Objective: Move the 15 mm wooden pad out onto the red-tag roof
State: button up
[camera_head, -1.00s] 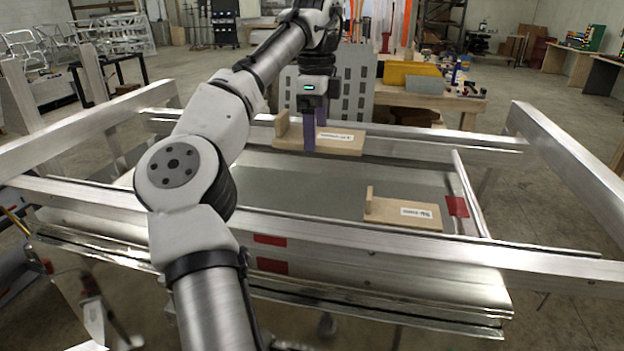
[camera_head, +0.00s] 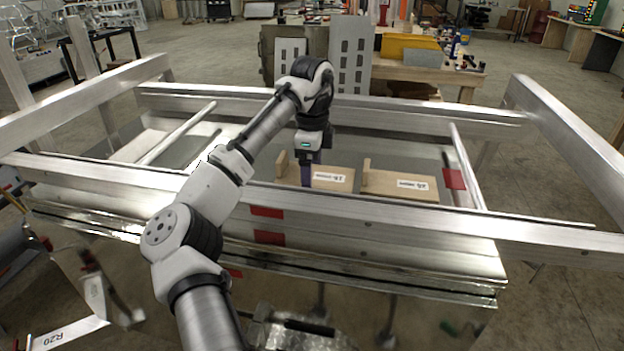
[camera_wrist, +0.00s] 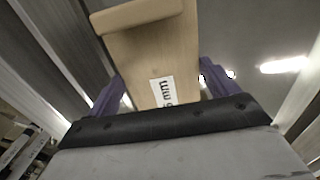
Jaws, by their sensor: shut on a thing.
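My gripper (camera_head: 312,170) is shut on a light wooden pad (camera_head: 333,178) with a white label and a raised end block at its left. The label seems to begin with 15. In the wrist view the purple fingers (camera_wrist: 160,88) grip both sides of this pad (camera_wrist: 135,55). The pad is inside the trailer frame, low over the grey roof panel (camera_head: 420,155); I cannot tell whether it touches it. A second labelled wooden pad (camera_head: 400,188) lies on the panel just to its right. A red tag (camera_head: 453,179) sits at the panel's right side.
The aluminium front rail (camera_head: 400,230) carries red patches (camera_head: 266,212) and partly hides the panel's near edge. The far rail (camera_head: 420,112) and side beams (camera_head: 560,130) enclose the area. A workbench (camera_head: 455,80) stands behind.

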aim_at(313, 175)
jog(key=shift+f, duration=1.65)
jog(key=o, duration=1)
jog(key=shift+f, duration=0.1)
jog(key=shift+c, duration=0.2)
notch_tip(313, 175, up, 12)
jog(key=shift+b, duration=0.4)
jog(key=shift+d, duration=0.1)
